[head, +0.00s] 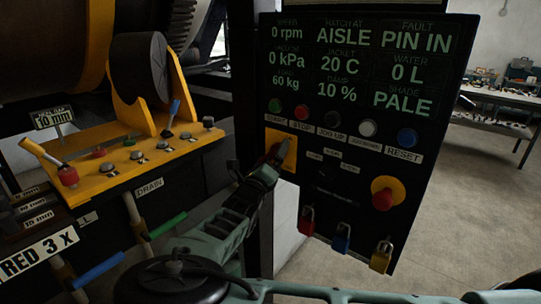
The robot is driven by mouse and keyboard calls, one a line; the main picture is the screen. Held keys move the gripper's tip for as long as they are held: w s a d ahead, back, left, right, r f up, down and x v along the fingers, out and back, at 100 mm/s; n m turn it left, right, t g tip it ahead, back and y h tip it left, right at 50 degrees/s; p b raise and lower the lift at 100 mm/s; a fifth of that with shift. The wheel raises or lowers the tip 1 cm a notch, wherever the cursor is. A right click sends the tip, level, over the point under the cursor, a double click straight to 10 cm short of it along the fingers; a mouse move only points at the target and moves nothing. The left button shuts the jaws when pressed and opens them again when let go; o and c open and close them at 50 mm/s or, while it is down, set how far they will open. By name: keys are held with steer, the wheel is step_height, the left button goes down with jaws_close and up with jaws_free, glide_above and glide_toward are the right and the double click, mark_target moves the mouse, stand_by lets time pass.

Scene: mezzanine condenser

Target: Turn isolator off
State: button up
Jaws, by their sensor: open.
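The isolator (289,146) is a yellow plate with a red handle on the left side of the black control panel, below the row of buttons. My gripper (268,166) is right in front of the lower left part of the isolator, its jaws open. The fingertips are close to the red handle and hide part of it. I cannot tell whether they touch it, and the handle's exact angle is hard to read.
The black control panel (345,190) carries a display, coloured buttons, a red stop button (382,198) on yellow, and red, blue and yellow padlocks (381,256) along its bottom. A yellow machine ledge (105,178) with levers and knobs stands left. Open floor (470,220) lies right.

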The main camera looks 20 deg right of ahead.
steer(key=c, duration=0.7)
